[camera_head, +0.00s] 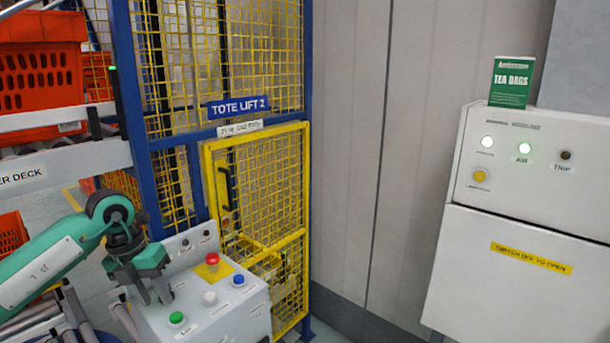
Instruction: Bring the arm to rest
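My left arm comes in from the left edge, and its gripper (156,291) points down over the left part of a white button box. The two dark fingers look a little apart, with nothing visible between them. My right gripper is not in view.
The button box (246,305) also carries red, white and blue buttons. Behind it stands a yellow mesh gate (305,200) in a blue frame. Orange totes (40,75) sit on a deck at left. A white cabinet (500,280) with a green tea box (511,80) stands at right.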

